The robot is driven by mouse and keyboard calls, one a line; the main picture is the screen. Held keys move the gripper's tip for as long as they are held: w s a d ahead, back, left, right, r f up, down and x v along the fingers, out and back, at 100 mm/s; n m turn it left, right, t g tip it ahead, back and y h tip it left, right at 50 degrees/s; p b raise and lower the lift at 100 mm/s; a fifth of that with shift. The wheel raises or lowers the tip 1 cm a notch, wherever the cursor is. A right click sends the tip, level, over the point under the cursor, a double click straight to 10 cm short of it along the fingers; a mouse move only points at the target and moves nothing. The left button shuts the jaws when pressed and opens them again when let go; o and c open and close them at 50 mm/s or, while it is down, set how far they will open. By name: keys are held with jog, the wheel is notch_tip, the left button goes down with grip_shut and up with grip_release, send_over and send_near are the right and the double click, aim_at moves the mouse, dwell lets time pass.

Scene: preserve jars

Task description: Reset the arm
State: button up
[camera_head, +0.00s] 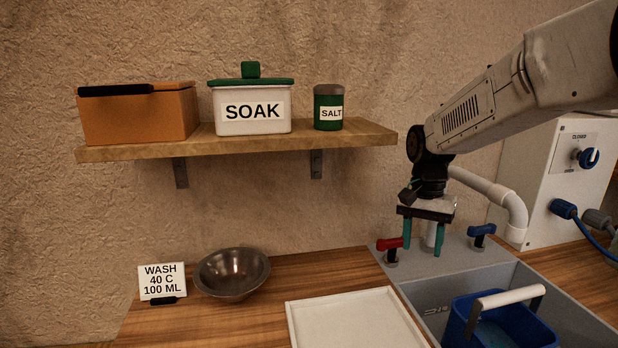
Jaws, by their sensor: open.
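My gripper (423,238) hangs from my arm at the right of the head view, fingers pointing down. Its two teal fingers are apart, with nothing seen held between them. It is in front of the sink's back ledge, close to the red-handled tap (390,247) and the blue-handled tap (481,233) in the picture. The gripper partly covers the pale spout behind it. I cannot tell the exact gap between the fingers and the taps.
A blue bucket (515,332) with a white handle stands in the grey sink (535,285). A white tray (296,318), metal bowl (232,275) and WASH card (162,281) are on the counter. The shelf (237,144) holds an orange box, SOAK container and SALT jar. A white control box (545,185) stands right.

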jog(key=s+d+r+n+t, duration=0.1)
jog(key=s+r+n, duration=0.1)
jog(key=s, duration=1.3)
jog(key=s+d+r+n+t, duration=0.1)
jog(key=s+n, duration=0.4)
jog(key=s, duration=1.1)
jog(key=shift+r+t, duration=0.5)
jog(key=shift+r, duration=0.2)
jog(key=shift+s, duration=0.1)
